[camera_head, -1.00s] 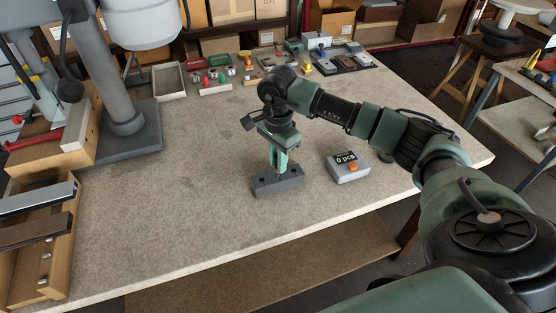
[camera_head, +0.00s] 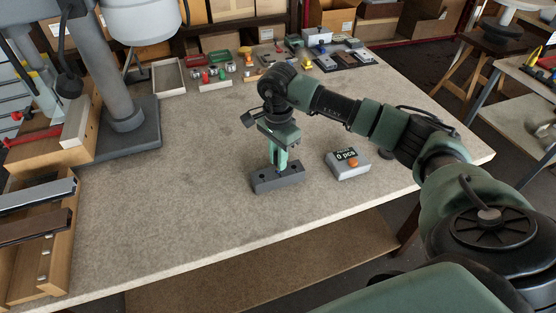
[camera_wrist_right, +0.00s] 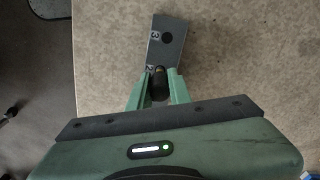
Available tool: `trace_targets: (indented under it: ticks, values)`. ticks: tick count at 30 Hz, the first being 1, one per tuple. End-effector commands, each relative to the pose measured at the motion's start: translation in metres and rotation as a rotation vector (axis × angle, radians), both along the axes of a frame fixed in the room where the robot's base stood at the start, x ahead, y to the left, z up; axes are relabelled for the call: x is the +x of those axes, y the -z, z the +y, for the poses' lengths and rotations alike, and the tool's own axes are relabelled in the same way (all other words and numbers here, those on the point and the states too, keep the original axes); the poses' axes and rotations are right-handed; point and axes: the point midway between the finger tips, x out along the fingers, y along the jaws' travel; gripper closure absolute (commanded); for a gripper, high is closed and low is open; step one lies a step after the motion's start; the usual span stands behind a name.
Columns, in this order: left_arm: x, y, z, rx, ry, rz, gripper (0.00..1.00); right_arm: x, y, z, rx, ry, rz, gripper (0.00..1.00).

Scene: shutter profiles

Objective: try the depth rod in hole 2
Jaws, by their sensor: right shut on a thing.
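A dark grey gauge block (camera_head: 291,178) lies on the bench, with round holes in its top. In the right wrist view the block (camera_wrist_right: 168,42) shows an open hole beside a "3" and a partly visible "2" nearer the fingers. My right gripper (camera_head: 278,164) points down just over the middle of the block. It is shut on the dark depth rod (camera_wrist_right: 158,84), whose lower end is at the block's top near the "2". The rod hides the hole there, and I cannot tell how deep it sits. My left gripper is not in view.
A grey counter box (camera_head: 347,164) reading "0 pcs", with an orange button, stands right of the block. A machine column (camera_head: 100,70) and wooden racks (camera_head: 40,270) occupy the left. Small trays of parts (camera_head: 215,80) line the back. The bench front and centre are clear.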

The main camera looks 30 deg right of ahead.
Motion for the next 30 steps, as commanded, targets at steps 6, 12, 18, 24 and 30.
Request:
trace_targets:
  ticks: [6, 12, 18, 24, 30]
  values:
    - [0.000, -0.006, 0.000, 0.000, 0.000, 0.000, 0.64, 0.000, -0.011, 0.000, -0.001, 0.000, -0.002, 1.00]
    - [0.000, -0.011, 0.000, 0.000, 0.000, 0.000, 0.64, 0.001, -0.019, 0.000, -0.001, 0.000, -0.002, 1.00]
    - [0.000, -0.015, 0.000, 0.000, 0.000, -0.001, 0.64, 0.001, -0.027, 0.000, 0.000, 0.000, -0.002, 1.00]
    - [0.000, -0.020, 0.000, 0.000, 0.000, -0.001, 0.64, 0.000, -0.035, 0.000, 0.000, 0.000, -0.002, 1.00]
    - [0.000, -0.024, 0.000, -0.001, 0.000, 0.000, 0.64, 0.000, -0.043, 0.000, 0.000, 0.000, -0.001, 1.00]
